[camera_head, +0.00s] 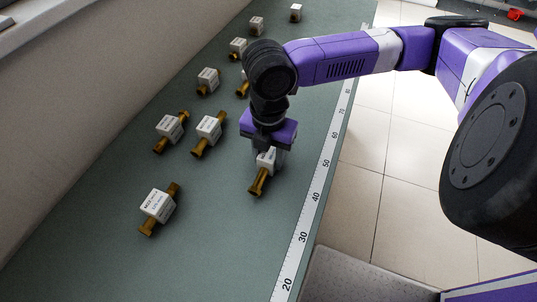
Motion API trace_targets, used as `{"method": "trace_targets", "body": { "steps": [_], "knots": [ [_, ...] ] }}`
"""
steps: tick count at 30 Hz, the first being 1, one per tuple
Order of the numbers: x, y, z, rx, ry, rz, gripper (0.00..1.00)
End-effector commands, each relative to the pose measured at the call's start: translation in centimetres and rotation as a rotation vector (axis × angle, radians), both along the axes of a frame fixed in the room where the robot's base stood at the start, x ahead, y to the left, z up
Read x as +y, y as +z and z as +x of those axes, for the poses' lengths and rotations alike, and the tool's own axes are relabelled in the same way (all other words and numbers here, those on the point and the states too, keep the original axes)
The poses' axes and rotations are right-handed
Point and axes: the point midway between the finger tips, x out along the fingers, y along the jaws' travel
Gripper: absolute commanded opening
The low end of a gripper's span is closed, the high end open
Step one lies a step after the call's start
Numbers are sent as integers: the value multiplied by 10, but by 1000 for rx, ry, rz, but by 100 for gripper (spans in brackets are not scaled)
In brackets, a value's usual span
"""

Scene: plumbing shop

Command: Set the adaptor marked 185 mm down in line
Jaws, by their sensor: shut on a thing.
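Several brass adaptors with white label blocks stand on the green bench. My gripper (268,146) points down and is shut on one adaptor (259,180), whose white label and brass end show below the jaws. It is close to the bench top; whether it touches is unclear. Another adaptor (157,206) is nearest at the left, and a pair, one adaptor (170,127) and its right neighbour (207,132), lie behind it. The labels are too small to read surely, so I cannot tell which is marked 185 mm.
More adaptors stand farther back, such as one (207,80) and a far one (296,12). A white measuring scale (308,215) runs along the bench's right edge. The green bench top (215,250) is bare at the front. A wall borders the left; tiled floor lies right.

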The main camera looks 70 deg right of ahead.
Motion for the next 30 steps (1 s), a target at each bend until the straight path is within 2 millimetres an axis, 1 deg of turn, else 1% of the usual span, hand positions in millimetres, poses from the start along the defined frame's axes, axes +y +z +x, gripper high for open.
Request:
{"method": "trace_targets", "body": {
  "steps": [1,3,4,12,17,20,30],
  "knots": [
    [0,-1,0,0,0,0,42],
    [0,-1,0,0,0,0,56],
    [0,-1,0,0,0,0,60],
    [0,0,0,0,0,0,60],
    [0,7,1,-1,0,-1,60],
    [-1,21,1,-3,0,-2,60],
    [0,90,1,-2,0,-2,60]
  ]
}}
